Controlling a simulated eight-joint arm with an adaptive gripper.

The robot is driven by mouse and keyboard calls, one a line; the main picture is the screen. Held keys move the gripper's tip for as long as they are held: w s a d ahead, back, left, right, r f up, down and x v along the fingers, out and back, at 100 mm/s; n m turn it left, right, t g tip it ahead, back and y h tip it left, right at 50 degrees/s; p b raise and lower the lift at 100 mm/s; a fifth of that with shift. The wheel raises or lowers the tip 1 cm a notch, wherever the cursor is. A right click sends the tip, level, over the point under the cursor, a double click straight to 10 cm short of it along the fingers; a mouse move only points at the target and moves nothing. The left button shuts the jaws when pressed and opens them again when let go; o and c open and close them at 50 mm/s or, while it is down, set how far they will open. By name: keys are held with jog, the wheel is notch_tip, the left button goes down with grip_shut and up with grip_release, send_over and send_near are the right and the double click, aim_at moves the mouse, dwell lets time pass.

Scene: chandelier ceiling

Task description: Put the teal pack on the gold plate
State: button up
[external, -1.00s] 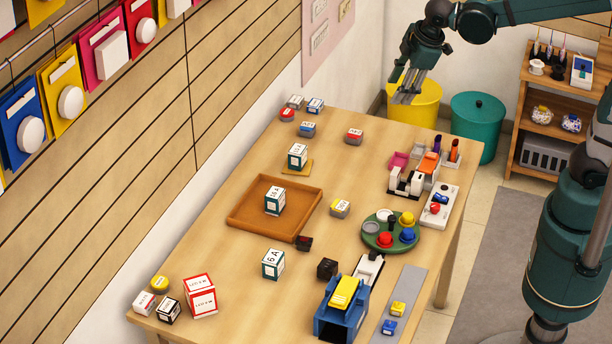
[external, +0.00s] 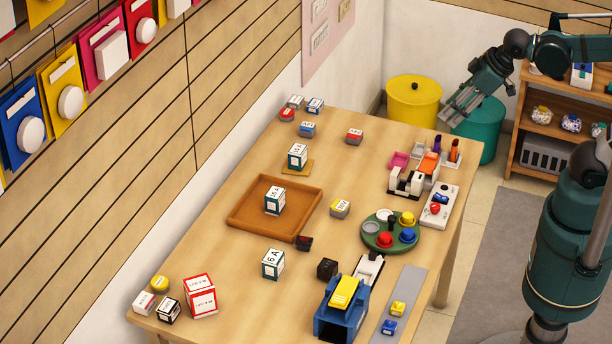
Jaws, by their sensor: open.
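Three white packs with teal edges and printed labels stand upright on the table. One teal pack (external: 298,156) stands on the small gold plate (external: 306,170) toward the back left. A second teal pack (external: 275,200) stands inside the brown tray. A third teal pack (external: 273,264), with a "6A" style label, stands on bare table in front of the tray. My gripper (external: 450,113) is open and empty, raised near the table's far right corner, in front of the teal bin. It is well apart from all three packs and the plate.
The brown tray (external: 240,222) has a low rim. A green round tray (external: 372,241) holds several coloured pieces. A blue-and-yellow device (external: 341,308) stands at the front, and a red-edged box (external: 201,295) at the front left. Small labelled blocks are scattered around.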

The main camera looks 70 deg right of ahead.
jog(key=shift+s+a+f+m+t, duration=0.1)
jog(key=shift+s+f+m, duration=0.15)
jog(key=shift+s, duration=0.25)
jog(key=shift+s+d+f+m+t, duration=0.1)
jog(key=shift+s+f+m, duration=0.15)
jog(key=shift+s, duration=0.25)
jog(key=shift+s+a+f+m+t, duration=0.1)
jog(key=shift+s+f+m, duration=0.15)
jog(key=shift+s, duration=0.25)
jog(key=shift+f, duration=0.15)
notch_tip(320, 180, down, 14)
jog(key=b, duration=1.4)
jog(key=shift+f+b, duration=0.25)
jog(key=shift+b, duration=0.15)
dwell(3.9)
